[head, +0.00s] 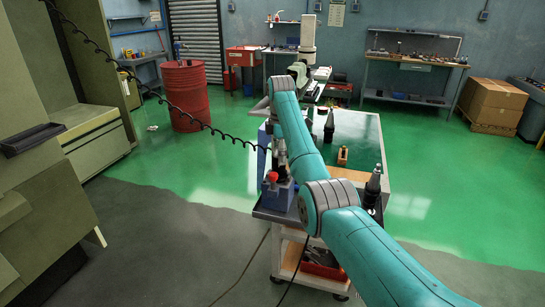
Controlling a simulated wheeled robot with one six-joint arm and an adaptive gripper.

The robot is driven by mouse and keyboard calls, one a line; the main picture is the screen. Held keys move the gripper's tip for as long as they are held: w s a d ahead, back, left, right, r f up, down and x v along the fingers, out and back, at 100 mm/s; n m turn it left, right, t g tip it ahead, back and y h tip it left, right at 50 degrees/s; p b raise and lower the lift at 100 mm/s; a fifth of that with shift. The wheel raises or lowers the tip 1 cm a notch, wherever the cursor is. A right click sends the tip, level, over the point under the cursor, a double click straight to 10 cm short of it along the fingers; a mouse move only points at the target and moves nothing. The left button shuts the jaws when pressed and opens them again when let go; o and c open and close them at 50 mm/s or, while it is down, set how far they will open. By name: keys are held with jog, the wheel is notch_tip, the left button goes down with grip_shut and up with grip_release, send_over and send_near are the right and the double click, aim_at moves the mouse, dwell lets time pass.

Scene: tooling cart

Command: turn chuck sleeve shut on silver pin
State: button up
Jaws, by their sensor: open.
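On the cart, a dark upright tool holder (281,151) stands in a blue fixture (279,194) with a red knob (271,177), just left of my teal forearm. I cannot make out a chuck sleeve or a silver pin on it at this size. Another dark, cone-shaped holder (373,186) stands upright at the cart's near right corner. A third dark cone-shaped holder (329,126) stands farther back. My arm reaches from the lower right across the cart. Its far end is small and cluttered, and I cannot make out my gripper's fingers.
The cart's top (357,133) is partly covered by my arm; a small orange-brown block (342,156) stands on it. A coiled black cable (150,77) hangs down to the cart's left. A red drum (184,96), workbench (412,77) and cardboard boxes (491,104) stand behind. Green floor is open on both sides.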

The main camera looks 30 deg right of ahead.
jog(key=shift+f, duration=0.45)
jog(key=c, duration=1.2)
jog(key=shift+o, duration=0.2)
jog(key=shift+m, duration=0.3)
jog(key=m, duration=0.5)
jog(key=shift+a+m, duration=0.1)
jog(key=shift+m, duration=2.7)
